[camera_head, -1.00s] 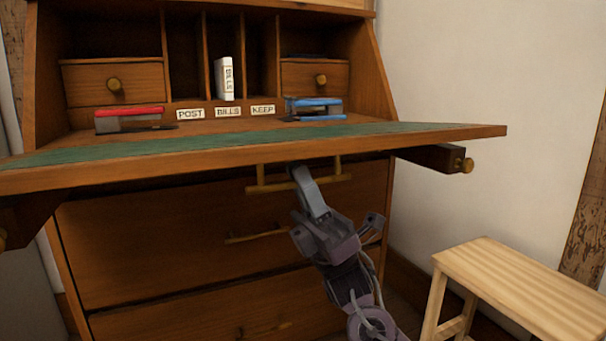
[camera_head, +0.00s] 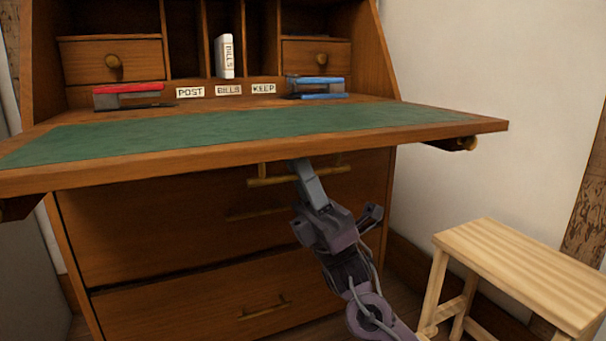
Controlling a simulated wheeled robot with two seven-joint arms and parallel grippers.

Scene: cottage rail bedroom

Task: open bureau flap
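The bureau flap (camera_head: 270,128) is folded down, with its green writing surface facing up and its front edge toward me. A wooden bar handle (camera_head: 265,182) hangs from the flap's front edge or just beneath it. My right gripper (camera_head: 303,170) is at this handle, under the flap's edge. Its fingertips are partly hidden, so I cannot tell whether it is shut on the handle. A support arm with a round knob (camera_head: 468,143) sticks out under the flap's right end. My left gripper is not in view.
Drawers (camera_head: 190,305) lie below the flap. A wooden stool (camera_head: 530,270) stands at the right.

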